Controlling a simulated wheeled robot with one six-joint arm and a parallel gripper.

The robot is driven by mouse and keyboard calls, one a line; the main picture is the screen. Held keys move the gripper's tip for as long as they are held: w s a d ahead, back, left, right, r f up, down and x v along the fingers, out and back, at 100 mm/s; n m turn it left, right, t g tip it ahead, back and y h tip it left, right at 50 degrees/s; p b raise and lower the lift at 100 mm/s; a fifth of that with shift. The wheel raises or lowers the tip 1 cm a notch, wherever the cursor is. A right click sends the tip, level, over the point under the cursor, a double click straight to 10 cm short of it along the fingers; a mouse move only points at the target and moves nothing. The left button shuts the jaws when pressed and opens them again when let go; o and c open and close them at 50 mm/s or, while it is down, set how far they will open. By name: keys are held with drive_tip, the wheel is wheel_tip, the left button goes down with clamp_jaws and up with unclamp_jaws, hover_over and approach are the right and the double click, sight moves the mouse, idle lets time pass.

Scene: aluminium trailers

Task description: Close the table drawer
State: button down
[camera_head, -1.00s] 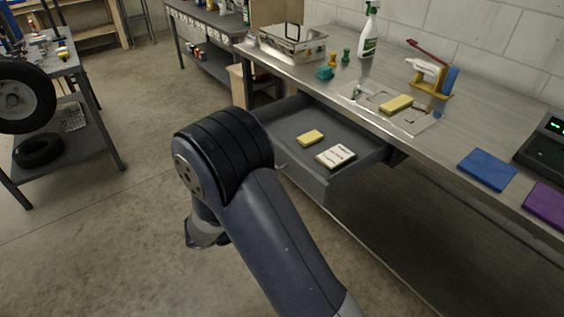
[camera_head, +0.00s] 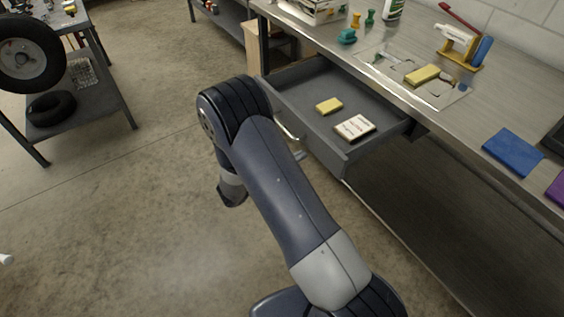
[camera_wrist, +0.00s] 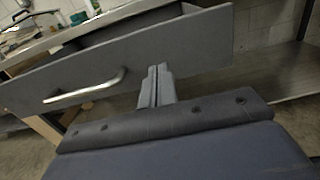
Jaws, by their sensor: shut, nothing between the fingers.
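The grey table drawer (camera_head: 354,156) is pulled out from under the metal worktable (camera_head: 408,92) in the head view. A yellow block (camera_head: 329,106) and a white labelled box (camera_head: 355,127) lie inside it. In the wrist view the drawer front (camera_wrist: 208,42) spans the upper picture, with its silver bar handle (camera_wrist: 84,92) left of my gripper. My gripper (camera_wrist: 157,72) is shut and empty, its fingers pointing at the lower part of the drawer front. I cannot tell whether they touch it. In the head view my arm hides the gripper's fingers.
On the worktable are a yellow block (camera_head: 422,75), a blue pad (camera_head: 512,152), a yellow holder (camera_head: 459,50) and a teal piece (camera_head: 347,36). A cart with tyres (camera_head: 50,108) stands at the left. The concrete floor between is clear.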

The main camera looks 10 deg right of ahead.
sight(377, 121)
drive_tip(key=shift+p+x, duration=0.3)
drive_tip(key=shift+x, duration=1.9)
drive_tip(key=shift+d, duration=0.15)
drive_tip(key=b+x, duration=0.4)
drive_tip(key=x, duration=1)
drive_tip(key=b+x, duration=0.5)
drive_tip(key=x, duration=0.9)
drive_tip(key=shift+s+f, duration=0.1)
drive_tip(key=shift+f, duration=0.15)
drive_tip(key=shift+w+d+r, duration=0.1)
drive_tip(key=shift+w+d, duration=0.15)
drive_tip(key=shift+d, duration=0.25)
drive_tip(key=shift+r, duration=0.15)
drive_tip(key=shift+d+r, duration=0.1)
